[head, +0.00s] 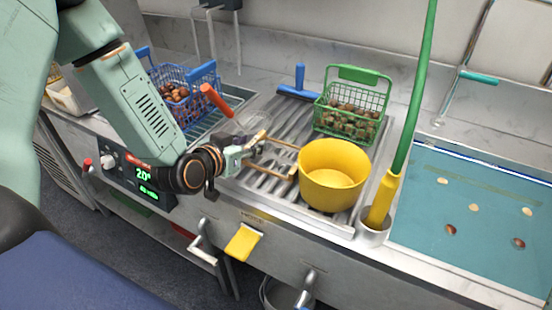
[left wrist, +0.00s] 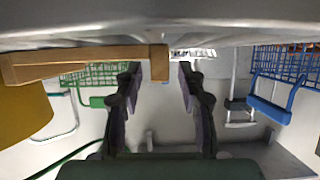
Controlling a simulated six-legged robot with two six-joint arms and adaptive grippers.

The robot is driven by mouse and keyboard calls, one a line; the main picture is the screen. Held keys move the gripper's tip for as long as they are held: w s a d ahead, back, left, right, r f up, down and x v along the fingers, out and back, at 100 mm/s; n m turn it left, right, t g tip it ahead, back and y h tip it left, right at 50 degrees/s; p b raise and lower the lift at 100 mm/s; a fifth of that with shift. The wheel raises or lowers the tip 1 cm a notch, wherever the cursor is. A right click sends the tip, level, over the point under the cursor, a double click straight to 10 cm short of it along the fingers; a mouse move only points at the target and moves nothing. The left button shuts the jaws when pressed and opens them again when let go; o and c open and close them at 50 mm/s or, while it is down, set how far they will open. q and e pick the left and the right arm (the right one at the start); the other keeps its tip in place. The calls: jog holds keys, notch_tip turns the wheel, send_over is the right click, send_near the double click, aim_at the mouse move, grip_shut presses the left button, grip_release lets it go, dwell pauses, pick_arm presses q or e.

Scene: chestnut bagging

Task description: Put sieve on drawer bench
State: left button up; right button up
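In the left wrist view a wooden bar with a block (left wrist: 158,63) lies near the fingertips of my left gripper (left wrist: 160,72). The fingers stand apart with space on both sides of the block, so the gripper is open. My right gripper is not in view.
A yellow pot (head: 333,175) stands right of the frame. Behind are a green basket (head: 352,112) and a blue basket (head: 185,85) of chestnuts, a blue T-handled tool (head: 299,82) and a red-handled tool (head: 215,101). A green pole (head: 415,85) and a teal tray (head: 470,215) are at right.

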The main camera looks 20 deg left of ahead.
pick_arm(q)
jog(key=shift+w+f, duration=0.15)
jog(key=shift+w, duration=0.25)
jog(key=shift+s, duration=0.1)
jog(key=shift+c, duration=0.7)
jog(key=c, duration=0.6)
grip_shut()
